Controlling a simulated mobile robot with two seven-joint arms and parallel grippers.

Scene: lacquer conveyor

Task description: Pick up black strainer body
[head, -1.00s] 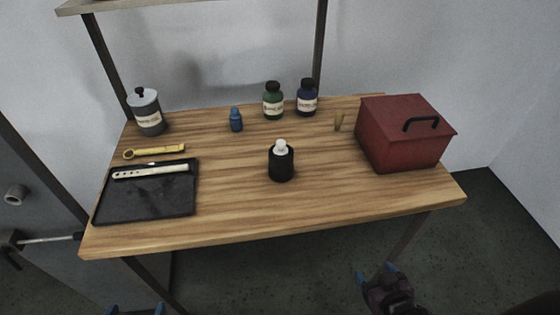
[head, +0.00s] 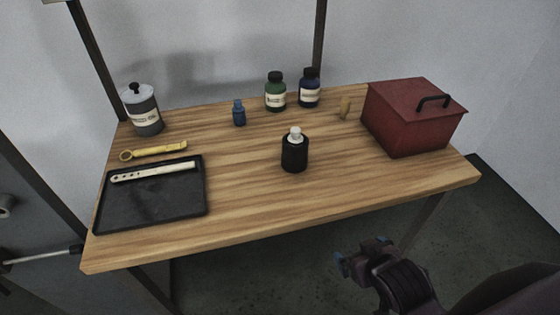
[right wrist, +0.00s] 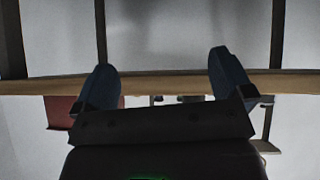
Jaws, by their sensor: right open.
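The black strainer body (head: 294,155) is a small black cylinder standing upright near the middle of the wooden table, with a white knob-like piece (head: 295,134) at its top. My right gripper (head: 358,252) is in front of the table's front edge, to the right of the black body and nearer to me, apart from it. It is open and empty. In the right wrist view its two blue fingers (right wrist: 164,78) are spread, with the table edge beyond them; I cannot make out the black body clearly there. My left gripper is not in view.
A red lidded box (head: 412,117) stands at the table's right. A black tray (head: 150,205) with a pale perforated strip lies at the left, near a yellow tool (head: 153,151) and grey canister (head: 142,110). Several bottles stand at the back. Wood around the black body is clear.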

